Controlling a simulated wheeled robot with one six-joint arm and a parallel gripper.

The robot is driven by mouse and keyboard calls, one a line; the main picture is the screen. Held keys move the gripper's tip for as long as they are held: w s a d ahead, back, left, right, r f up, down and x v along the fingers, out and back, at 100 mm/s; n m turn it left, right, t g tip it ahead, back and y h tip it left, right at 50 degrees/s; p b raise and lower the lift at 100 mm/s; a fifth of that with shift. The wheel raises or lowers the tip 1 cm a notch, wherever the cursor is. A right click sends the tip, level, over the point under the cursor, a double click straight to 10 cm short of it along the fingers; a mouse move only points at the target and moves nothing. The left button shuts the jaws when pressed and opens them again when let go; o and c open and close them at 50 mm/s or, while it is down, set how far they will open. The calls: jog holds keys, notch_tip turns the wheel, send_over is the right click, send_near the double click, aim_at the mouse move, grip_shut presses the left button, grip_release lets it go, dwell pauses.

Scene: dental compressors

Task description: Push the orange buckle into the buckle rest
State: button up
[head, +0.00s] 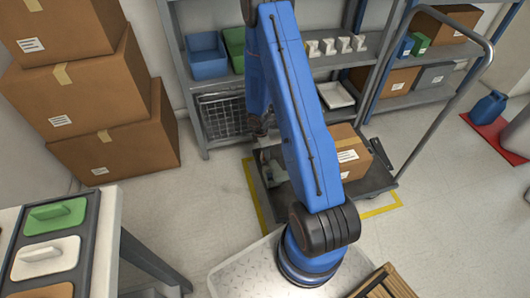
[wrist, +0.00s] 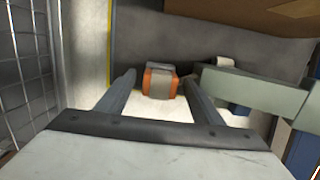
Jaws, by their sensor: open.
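The orange buckle (wrist: 149,83) shows in the wrist view as a small block with orange sides and a grey band across its middle. It lies straight ahead, between the two finger ends in the picture; I cannot tell whether either finger touches it. My gripper (wrist: 159,90) is open, its fingers apart on either side of the buckle. In the head view my gripper (head: 266,160) is low by the left end of the cart, partly hidden by my arm, and the buckle cannot be made out there. I cannot identify the buckle rest with certainty.
A pale green-grey bar (wrist: 255,92) lies close to the right finger. A wire mesh panel (wrist: 30,55) stands at the left. The cart (head: 370,182) carries a cardboard box (head: 345,160). The shelf (head: 330,62) stands behind, and stacked boxes (head: 75,100) stand left.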

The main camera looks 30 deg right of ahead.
notch_tip(320, 180, up, 17)
jog(key=a, duration=0.2)
jog(key=shift+w+r, duration=0.15)
jog(key=shift+w, duration=0.15)
dwell(0.4)
jog(key=s+a+r+m+t, duration=0.1)
jog(key=s+a+r+m, duration=0.15)
jog(key=r, duration=0.55)
jog(key=s+a+r+m+t, duration=0.15)
jog(key=s+r, duration=0.25)
jog(key=r, duration=0.4)
jog(key=s+a+r+m, duration=0.3)
jog(key=r, duration=0.5)
jog(key=s+a+r+m+t, duration=0.1)
jog(key=s+a+r+m, duration=0.1)
jog(key=s+r, duration=0.2)
jog(key=s+a+r+m+y, duration=0.1)
jog(key=s+a+r+m, duration=0.1)
jog(key=s, duration=0.8)
jog(key=s+a+r+m+t, duration=0.1)
jog(key=s+a+r+m, duration=0.1)
jog(key=s+r, duration=0.3)
jog(key=shift+s+a+r+m+t, duration=0.4)
jog(key=shift+s+m, duration=0.5)
jog(key=shift+s, duration=0.25)
